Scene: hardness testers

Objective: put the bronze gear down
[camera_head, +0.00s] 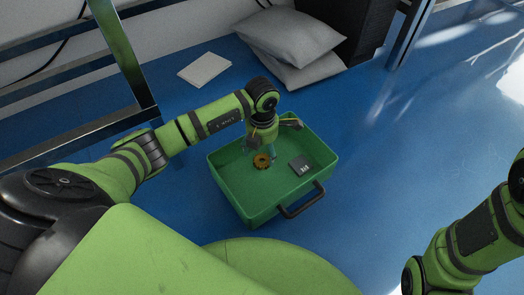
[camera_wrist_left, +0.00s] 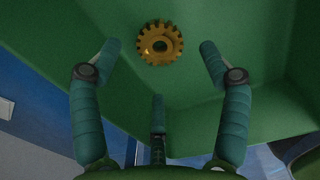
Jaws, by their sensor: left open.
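The bronze gear (camera_head: 261,161) lies inside the green case (camera_head: 243,205), near its middle. In the left wrist view the gear (camera_wrist_left: 160,43) rests on the green floor of the case, ahead of the fingertips. My left gripper (camera_wrist_left: 160,70) is open, with its teal fingers spread either side and apart from the gear. In the head view my left gripper (camera_head: 262,146) points down into the case just behind the gear. My right arm shows at the lower right, but its gripper is out of view.
A small dark grey item (camera_head: 301,165) lies in the case right of the gear. The case's black handle (camera_head: 301,200) faces me. White pillows (camera_head: 290,37) and a white flat object (camera_head: 204,69) lie behind on the blue floor (camera_head: 400,130). A metal frame stands at left.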

